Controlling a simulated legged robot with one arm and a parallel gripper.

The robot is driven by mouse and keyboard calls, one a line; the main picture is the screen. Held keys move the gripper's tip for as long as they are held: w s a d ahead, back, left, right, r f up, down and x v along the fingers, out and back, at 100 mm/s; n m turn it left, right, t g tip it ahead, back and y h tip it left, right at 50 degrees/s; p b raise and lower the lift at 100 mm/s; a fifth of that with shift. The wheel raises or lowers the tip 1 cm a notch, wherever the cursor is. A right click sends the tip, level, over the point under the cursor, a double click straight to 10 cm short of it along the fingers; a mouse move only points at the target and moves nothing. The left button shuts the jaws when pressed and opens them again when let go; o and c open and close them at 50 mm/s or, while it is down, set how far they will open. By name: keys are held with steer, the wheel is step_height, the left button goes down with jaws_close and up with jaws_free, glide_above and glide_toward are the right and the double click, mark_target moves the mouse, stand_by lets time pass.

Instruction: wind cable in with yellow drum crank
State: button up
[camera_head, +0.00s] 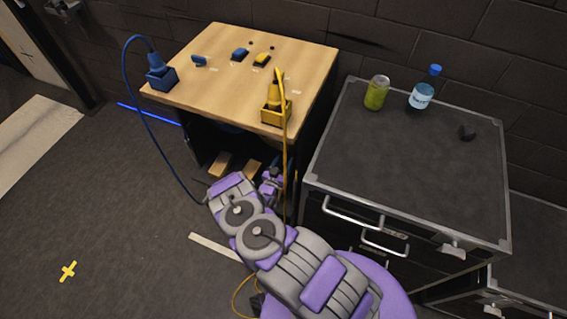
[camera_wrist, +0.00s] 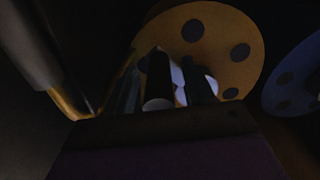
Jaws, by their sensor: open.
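In the wrist view the yellow drum (camera_wrist: 215,45), a disc with dark round holes, stands close ahead in deep shadow. A pale-ended cylinder (camera_wrist: 157,85), seemingly its crank handle, is in front of the disc, at or between my fingers. My gripper (camera_wrist: 170,92) is open; whether it touches the handle is too dark to tell. In the head view my gripper (camera_head: 271,182) is low at the front of the wooden table's dark underside. The yellow cable (camera_head: 284,150) hangs from a yellow plug in a yellow box (camera_head: 276,115) on the tabletop.
A blue drum (camera_wrist: 294,80) is right of the yellow one. A blue cable (camera_head: 144,115) loops from a blue box (camera_head: 161,79) to the floor. A dark cabinet (camera_head: 400,165) with a can and a bottle stands right. The left floor is mostly clear.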

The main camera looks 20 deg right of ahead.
jaws_close()
stand_by(0.4)
